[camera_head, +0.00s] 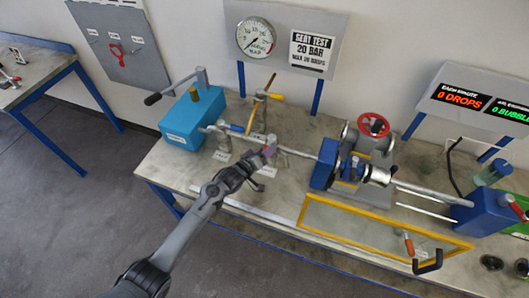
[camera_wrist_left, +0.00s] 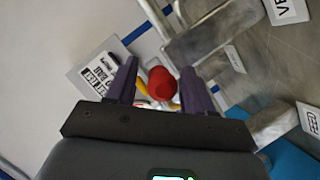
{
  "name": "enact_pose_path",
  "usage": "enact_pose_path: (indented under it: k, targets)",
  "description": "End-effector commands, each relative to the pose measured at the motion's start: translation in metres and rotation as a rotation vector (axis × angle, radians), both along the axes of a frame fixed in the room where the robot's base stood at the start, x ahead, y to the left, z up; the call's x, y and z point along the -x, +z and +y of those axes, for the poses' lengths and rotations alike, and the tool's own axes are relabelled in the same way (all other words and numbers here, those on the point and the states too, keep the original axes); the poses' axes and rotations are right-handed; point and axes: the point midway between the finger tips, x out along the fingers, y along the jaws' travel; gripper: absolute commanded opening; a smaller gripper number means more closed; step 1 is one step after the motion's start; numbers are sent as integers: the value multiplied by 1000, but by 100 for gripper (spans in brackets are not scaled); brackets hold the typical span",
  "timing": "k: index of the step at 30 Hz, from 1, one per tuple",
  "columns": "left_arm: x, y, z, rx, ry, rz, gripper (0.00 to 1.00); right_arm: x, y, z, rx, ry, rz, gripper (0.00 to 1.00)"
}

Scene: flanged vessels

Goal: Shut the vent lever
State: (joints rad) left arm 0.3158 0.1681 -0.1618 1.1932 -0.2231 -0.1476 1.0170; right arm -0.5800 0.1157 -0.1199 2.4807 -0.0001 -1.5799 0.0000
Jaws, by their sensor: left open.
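My left gripper (camera_head: 264,163) reaches over the bench from the front, beside the small valves and pipe at the left part of the rig. In the left wrist view the gripper (camera_wrist_left: 157,85) is open, with a red rounded knob (camera_wrist_left: 161,82) between its two dark fingers. I take the knob to be the vent lever's grip. I cannot tell whether the fingers touch it. The lever's arm and pivot are mostly hidden behind the knob and gripper. A white label starting with "VE" (camera_wrist_left: 288,9) is on the bench top in the wrist view.
A blue box pump (camera_head: 193,118) with a lever stands left. A pressure gauge (camera_head: 257,37) is on the back panel. A red handwheel (camera_head: 374,124) and clamped vessel stand right. A yellow frame (camera_head: 375,235) lies in front.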

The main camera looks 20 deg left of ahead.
Motion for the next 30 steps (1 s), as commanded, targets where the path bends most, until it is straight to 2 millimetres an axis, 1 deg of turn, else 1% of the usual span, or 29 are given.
enact_pose_path:
  k: [5, 8, 15, 16, 25, 30]
  targets:
    - [0, 0, 0, 0, 0, 0, 52, 0, 0, 0, -1, -1, 0, 43]
    - [0, 0, 0, 0, 0, 0, 39, 0, 0, 0, -1, -1, 0, 43]
    - [0, 0, 0, 0, 0, 0, 2, 0, 0, 0, 0, 1, 1, 43]
    - [0, 0, 0, 0, 0, 0, 0, 0, 0, 0, 2, 2, 1, 43]
    - [1, 0, -1, 0, 8, 1, 0, 0, 0, -2, 10, 6, 1, 43]
    - [2, 1, -1, 3, 60, 2, 0, 0, 4, -2, 8, 6, 1, 43]
